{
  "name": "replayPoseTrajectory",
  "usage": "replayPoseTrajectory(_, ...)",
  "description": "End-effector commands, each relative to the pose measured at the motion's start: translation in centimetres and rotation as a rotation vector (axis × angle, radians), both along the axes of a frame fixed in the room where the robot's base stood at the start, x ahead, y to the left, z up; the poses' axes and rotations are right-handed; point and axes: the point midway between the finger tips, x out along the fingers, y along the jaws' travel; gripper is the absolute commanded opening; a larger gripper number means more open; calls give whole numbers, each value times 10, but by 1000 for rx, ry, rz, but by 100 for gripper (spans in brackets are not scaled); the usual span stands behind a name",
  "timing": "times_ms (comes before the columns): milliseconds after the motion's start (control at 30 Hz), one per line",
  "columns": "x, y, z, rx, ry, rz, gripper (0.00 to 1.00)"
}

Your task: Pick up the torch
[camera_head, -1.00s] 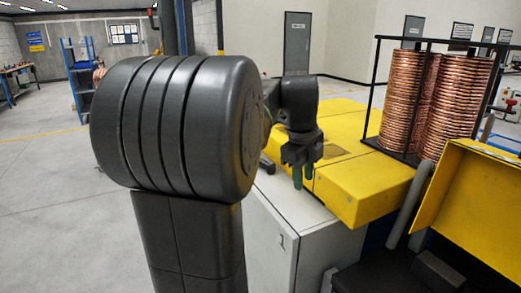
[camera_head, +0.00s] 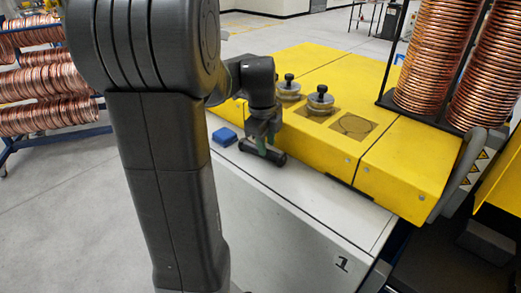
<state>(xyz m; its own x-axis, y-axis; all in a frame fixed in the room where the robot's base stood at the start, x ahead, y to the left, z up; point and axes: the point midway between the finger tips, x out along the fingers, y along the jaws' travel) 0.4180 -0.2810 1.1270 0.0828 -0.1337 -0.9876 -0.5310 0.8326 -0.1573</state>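The torch (camera_head: 276,156) is a short dark cylinder. It is at the left end of the pale cabinet top, in front of the yellow housing. My gripper (camera_head: 262,143) points down at it, with its green fingertips right at the torch's middle. The fingers overlap the torch in this view. I cannot tell whether they are closed on it or only around it, nor whether the torch touches the cabinet top.
A small blue block (camera_head: 224,136) sits just left of the torch. The yellow housing (camera_head: 400,150) with round metal fittings (camera_head: 320,100) stands right behind. The pale cabinet top (camera_head: 300,198) is clear toward the front. Copper coils (camera_head: 440,55) stand in a black rack at the right.

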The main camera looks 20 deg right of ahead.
Motion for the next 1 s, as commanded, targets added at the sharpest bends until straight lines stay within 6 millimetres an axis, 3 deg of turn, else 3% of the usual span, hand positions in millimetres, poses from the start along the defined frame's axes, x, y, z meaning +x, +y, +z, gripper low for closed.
replayPoseTrajectory(200,1,-4,-28,1,3,0,31)
replayPoseTrajectory(467,2,-5,-32,0,0,0,31)
replayPoseTrajectory(633,2,-4,-32,0,0,0,2)
replayPoseTrajectory(667,2,-4,-32,0,0,0,0)
replayPoseTrajectory(1000,3,-5,-21,-2,-4,-1,0)
